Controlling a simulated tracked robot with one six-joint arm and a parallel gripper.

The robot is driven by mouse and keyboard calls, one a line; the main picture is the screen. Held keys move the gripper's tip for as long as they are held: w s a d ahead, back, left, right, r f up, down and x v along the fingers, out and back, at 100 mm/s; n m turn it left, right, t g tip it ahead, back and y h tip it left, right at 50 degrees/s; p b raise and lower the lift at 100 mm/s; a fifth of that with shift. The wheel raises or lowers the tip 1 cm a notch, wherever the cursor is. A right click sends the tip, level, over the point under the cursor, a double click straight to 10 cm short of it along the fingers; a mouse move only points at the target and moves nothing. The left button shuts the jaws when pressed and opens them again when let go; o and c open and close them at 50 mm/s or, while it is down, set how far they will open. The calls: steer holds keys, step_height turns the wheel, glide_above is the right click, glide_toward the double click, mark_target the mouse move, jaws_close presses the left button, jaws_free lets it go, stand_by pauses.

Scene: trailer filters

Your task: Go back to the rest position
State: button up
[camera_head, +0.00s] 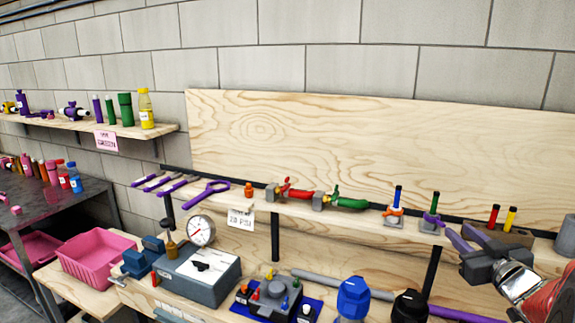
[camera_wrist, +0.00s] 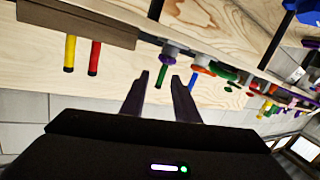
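My gripper (camera_head: 461,232) is at the right of the head view, in front of the narrow wooden shelf. Its two dark fingers also show in the wrist view (camera_wrist: 160,82), spread apart with nothing held between them. A green-handled tool (camera_head: 435,204) stands in a small holder on the shelf, just beyond my fingers; its green handle (camera_wrist: 161,73) shows in the gap between them. The rest position itself is not marked in either view.
A blue-handled tool (camera_head: 398,196) and red and yellow handles (camera_head: 493,216) stand near my gripper on the shelf (camera_head: 260,207). Below are a blue-capped bottle (camera_head: 353,298), a grey box (camera_head: 197,274) and a gauge (camera_head: 201,231). A pink bin (camera_head: 95,262) stands left.

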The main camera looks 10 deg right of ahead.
steer(key=a+m+g+h, duration=0.2)
steer(key=a+g, duration=0.3)
steer(key=a, duration=0.8)
steer(key=s+a+f+n+g+y, duration=0.1)
steer(key=s+a+f+g+y, duration=0.2)
steer(key=s+a, duration=0.5)
steer(key=s+a+f+n+g+y, duration=0.1)
steer(key=s+a+f, duration=0.4)
steer(key=a, duration=1.1)
steer(key=s+g+y, duration=0.1)
steer(key=s, duration=0.2)
steer(key=shift+s+a+f+n+g+y, duration=0.2)
steer(key=shift+s+n+g+y, duration=0.1)
steer(key=shift+s+g+y, duration=0.1)
steer(key=shift+d, duration=0.1)
